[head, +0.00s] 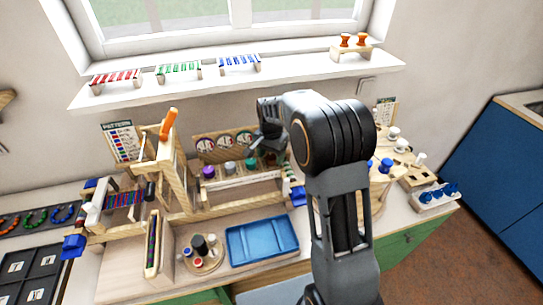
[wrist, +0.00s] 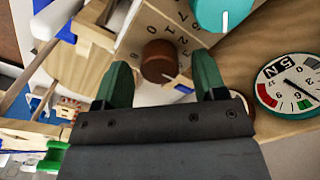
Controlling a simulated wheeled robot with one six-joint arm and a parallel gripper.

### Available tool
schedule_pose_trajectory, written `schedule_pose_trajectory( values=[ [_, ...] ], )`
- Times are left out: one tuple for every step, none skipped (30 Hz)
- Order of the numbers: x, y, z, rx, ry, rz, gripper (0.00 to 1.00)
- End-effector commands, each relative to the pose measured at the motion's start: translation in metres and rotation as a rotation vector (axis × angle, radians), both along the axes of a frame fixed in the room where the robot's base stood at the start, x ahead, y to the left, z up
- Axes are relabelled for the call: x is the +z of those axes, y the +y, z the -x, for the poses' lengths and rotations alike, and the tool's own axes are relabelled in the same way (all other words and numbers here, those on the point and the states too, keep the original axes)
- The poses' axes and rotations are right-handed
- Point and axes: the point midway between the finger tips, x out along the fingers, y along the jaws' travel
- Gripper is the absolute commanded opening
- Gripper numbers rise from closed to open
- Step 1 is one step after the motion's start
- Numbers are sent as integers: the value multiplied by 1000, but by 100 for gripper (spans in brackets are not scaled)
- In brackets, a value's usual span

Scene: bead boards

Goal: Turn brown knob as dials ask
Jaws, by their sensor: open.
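The brown knob (wrist: 160,58) shows in the wrist view on a light panel marked with numbers. My gripper (wrist: 163,72) is open, with one green finger on each side of the knob. I cannot tell whether either finger touches it. A round dial (wrist: 290,84) with a needle, coloured bands and the mark "5N" is at the right. A teal knob (wrist: 222,10) is at the top. In the head view my gripper (head: 270,142) is at the right end of the knob row and hides the brown knob. Several dials (head: 224,143) stand on the wooden board behind.
The purple knob (head: 209,172), grey knob (head: 230,167) and teal knob (head: 251,164) stand left of my gripper. A wooden frame with an orange handle (head: 168,123) rises farther left. A blue tray (head: 262,240) lies in front, and a round rack (head: 392,165) stands right of my arm.

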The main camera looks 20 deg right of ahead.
Motion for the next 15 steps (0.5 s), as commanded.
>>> schedule_pose_trajectory(
  values=[
    [-3,0,0,0,1,0,64],
    [-5,0,0,0,1,0,64],
    [-7,0,0,0,1,1,64],
    [-8,0,0,0,1,0,64],
    [-9,0,0,1,1,0,64],
    [-10,0,0,1,1,0,64],
    [-11,0,0,1,1,0,64],
    [-11,0,0,1,1,0,64],
    [-11,0,0,1,0,0,64],
    [-11,0,0,1,0,0,64],
    [-11,0,0,1,0,0,64],
    [-11,0,0,1,0,0,64],
    [-11,0,0,1,0,0,64],
    [-11,0,0,1,0,0,64],
    [-11,0,0,1,0,0,63]
  ],
)
